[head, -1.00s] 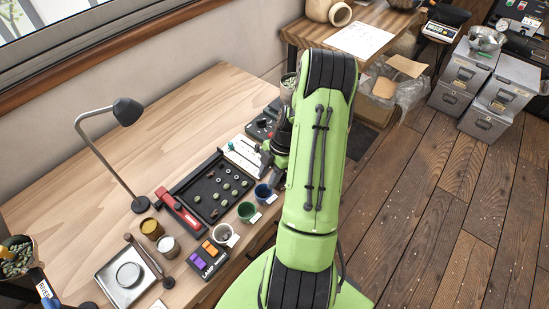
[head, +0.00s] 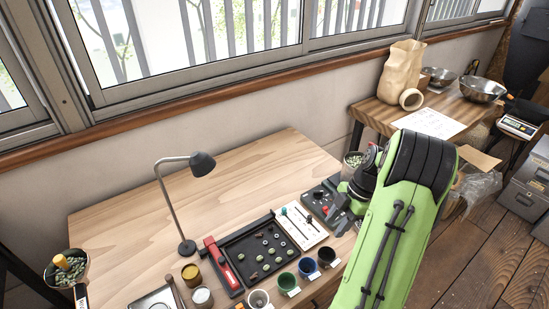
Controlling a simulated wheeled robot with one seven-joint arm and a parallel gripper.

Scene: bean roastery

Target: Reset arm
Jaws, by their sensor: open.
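My green arm reaches over the right end of the wooden desk in the head view. My gripper (head: 340,212) is at its far side, partly hidden by the arm, above the desk's right edge beside the dark control box (head: 322,200). It is open and I see nothing held in it. The black sorting tray (head: 240,246) with several beans or pieces lies to the left of the gripper, apart from it.
A desk lamp (head: 187,200) stands on the desk (head: 130,235). Several small cups, including a green cup (head: 287,283) and a blue cup (head: 307,268), line the front. A side table (head: 385,114) holds a paper bag (head: 400,70) and metal bowls (head: 482,90). The desk's back is clear.

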